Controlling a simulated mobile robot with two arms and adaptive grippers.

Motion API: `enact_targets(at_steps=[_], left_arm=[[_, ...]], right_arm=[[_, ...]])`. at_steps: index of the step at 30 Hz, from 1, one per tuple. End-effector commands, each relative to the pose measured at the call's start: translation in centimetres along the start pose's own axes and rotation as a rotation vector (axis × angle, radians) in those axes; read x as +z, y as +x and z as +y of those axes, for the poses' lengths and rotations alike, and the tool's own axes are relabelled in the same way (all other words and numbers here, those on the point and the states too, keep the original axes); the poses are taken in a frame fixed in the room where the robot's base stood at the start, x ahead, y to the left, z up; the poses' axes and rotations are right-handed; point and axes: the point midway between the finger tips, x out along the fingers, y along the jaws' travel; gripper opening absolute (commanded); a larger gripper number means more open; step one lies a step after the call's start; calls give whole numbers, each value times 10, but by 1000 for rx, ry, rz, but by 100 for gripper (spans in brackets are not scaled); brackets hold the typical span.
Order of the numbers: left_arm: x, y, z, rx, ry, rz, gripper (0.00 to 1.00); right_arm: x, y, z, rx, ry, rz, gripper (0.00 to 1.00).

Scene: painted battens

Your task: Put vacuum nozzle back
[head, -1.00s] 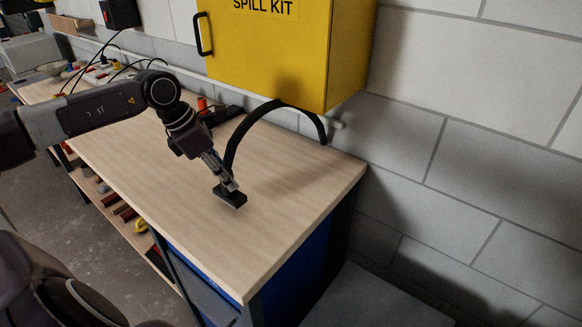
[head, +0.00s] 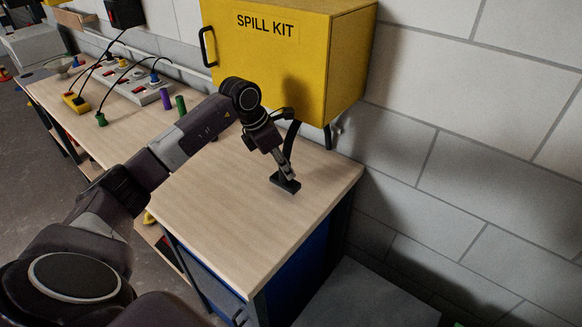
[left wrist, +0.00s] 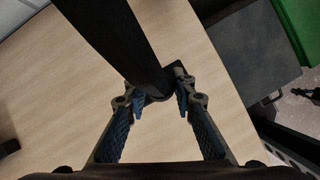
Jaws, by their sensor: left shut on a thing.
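The vacuum nozzle (head: 286,184) is a flat black head on a black hose (head: 292,137) that arches up and back to the wall below the yellow cabinet. My left gripper (head: 283,170) is shut on the nozzle, just above its flat head, over the right part of the bench. Whether the head touches the bench top I cannot tell. In the left wrist view the black hose (left wrist: 118,38) runs down between the two fingers (left wrist: 162,100) and hides much of the nozzle. My right gripper is not in view.
The wooden bench top (head: 225,215) is clear around the nozzle. The yellow spill kit cabinet (head: 275,65) overhangs its back edge. Power strips (head: 135,85), a purple cylinder (head: 166,102) and a green cylinder (head: 181,105) stand farther left. The bench ends at the right.

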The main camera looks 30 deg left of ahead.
Motion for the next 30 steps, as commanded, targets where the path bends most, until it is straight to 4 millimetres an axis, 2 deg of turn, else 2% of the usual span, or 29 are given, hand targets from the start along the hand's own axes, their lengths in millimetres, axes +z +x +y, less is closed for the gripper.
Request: enact_targets(at_steps=[8, 15, 26, 27, 30], left_arm=[[20, 6, 0, 0, -1, -2, 4], [5, 38, 0, -2, -3, 2, 4], [2, 45, 1, 1, -1, 0, 4], [2, 44, 1, 1, -1, 0, 27], [2, 43, 0, 1, -1, 1, 38]], right_arm=[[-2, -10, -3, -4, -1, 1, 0], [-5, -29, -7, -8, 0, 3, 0], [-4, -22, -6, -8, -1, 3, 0], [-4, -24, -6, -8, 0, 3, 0], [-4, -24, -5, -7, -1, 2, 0]])
